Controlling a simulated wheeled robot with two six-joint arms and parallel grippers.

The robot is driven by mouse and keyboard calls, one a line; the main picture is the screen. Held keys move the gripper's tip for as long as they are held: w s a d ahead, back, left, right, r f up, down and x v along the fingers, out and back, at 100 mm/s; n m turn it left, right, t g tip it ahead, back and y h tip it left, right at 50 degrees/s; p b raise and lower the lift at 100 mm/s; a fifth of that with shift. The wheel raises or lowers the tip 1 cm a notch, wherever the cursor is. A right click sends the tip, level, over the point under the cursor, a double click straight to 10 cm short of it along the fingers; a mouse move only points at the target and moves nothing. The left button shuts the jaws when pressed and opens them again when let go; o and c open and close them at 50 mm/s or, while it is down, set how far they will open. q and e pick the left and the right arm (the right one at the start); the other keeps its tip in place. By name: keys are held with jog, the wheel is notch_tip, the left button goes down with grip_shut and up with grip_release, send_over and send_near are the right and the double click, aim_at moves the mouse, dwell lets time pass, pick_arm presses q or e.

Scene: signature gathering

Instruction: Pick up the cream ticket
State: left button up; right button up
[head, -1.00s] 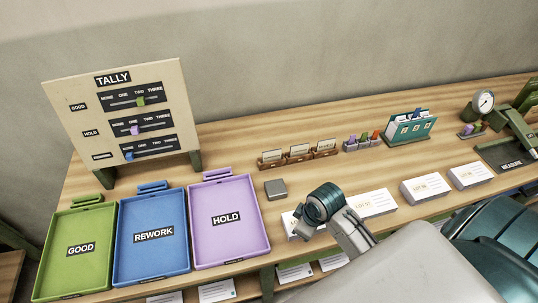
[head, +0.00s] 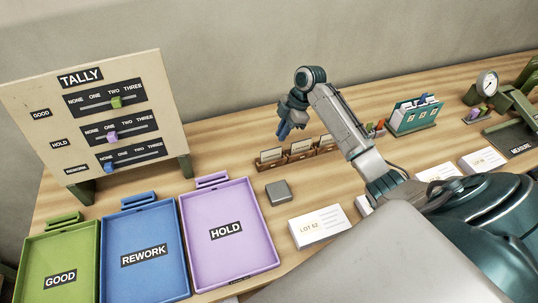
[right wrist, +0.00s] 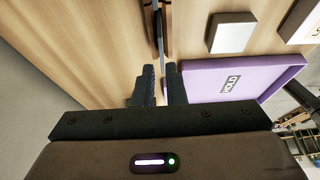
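Small cream-coloured cards stand in a row of wooden holders (head: 299,155) at the back of the bench; I cannot tell which is the cream ticket. My right gripper (head: 284,131) hangs over the back of the bench, just above and left of the holders, with its fingers pointing down. A thin dark upright shape seen edge-on (right wrist: 158,30) lies beyond the fingertips. My left gripper is not in view.
Green (head: 30,250), blue (head: 110,225) and purple (head: 195,215) trays line the front left, below the tally board (head: 150,75). A small grey block (head: 278,192) and lot cards (head: 320,228) lie right of them. A teal card rack (head: 415,117) stands farther right.

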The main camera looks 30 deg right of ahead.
aim_at(271, 151)
jog(key=x, duration=0.3)
jog(key=shift+a+f+p, duration=0.25)
jog(key=shift+p, duration=0.15)
jog(key=p+x, duration=0.2)
jog(key=x, duration=0.2)
jog(key=shift+a+f+p, duration=0.25)
jog(key=shift+p, duration=0.15)
jog(key=shift+a+f, duration=0.1)
jog(key=shift+f, duration=0.35)
jog(key=shift+c, duration=0.2)
grip_shut()
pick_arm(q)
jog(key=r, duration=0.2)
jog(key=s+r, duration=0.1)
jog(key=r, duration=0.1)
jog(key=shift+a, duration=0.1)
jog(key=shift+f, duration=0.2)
pick_arm(e)
jog(key=shift+r, duration=0.15)
